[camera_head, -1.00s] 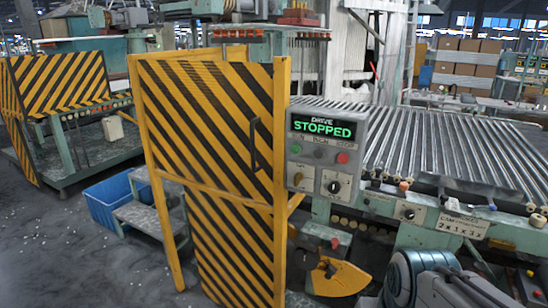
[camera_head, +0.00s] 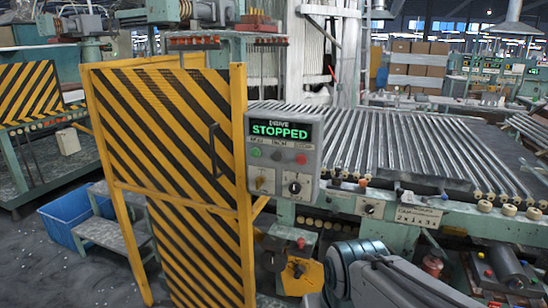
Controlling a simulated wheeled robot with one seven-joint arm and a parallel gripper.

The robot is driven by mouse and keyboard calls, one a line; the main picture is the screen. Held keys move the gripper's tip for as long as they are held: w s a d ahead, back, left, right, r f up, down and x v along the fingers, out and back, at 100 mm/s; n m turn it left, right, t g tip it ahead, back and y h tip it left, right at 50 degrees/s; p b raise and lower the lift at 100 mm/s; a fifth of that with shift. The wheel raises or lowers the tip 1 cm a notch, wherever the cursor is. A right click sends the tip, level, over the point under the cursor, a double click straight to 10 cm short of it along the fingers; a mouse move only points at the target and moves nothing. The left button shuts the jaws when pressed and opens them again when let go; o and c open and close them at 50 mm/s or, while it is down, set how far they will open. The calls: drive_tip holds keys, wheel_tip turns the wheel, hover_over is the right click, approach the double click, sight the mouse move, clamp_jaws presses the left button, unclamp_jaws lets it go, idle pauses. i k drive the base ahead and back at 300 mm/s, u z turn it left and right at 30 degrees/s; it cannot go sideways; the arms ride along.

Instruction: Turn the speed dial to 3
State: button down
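A grey control box (camera_head: 283,157) is fixed beside the striped gate. Its display (camera_head: 281,129) reads STOPPED in green. A green button (camera_head: 257,153), a dark button (camera_head: 277,155) and a red button (camera_head: 301,159) sit below the display. A yellowish switch (camera_head: 259,183) and a black dial on a white plate (camera_head: 295,188) are at the bottom of the box. Another black dial (camera_head: 370,209) is on the green frame to the right. I cannot read either dial's setting, or tell which is the speed dial. My arm shows at the bottom centre; my gripper is out of view.
A yellow and black striped gate (camera_head: 175,130) stands left of the box. Metal rollers (camera_head: 420,150) stretch right. A label plate (camera_head: 418,216) is on the frame. A yellow guarded part (camera_head: 301,275) sits below the box. A blue crate (camera_head: 65,225) is on the floor at left.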

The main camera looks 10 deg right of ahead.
sight(295, 187)
drive_tip(key=z, duration=0.05)
drive_tip(key=k, duration=0.6)
drive_tip(key=z, duration=0.5)
drive_tip(key=i, duration=1.15)
drive_tip(key=z, duration=0.25)
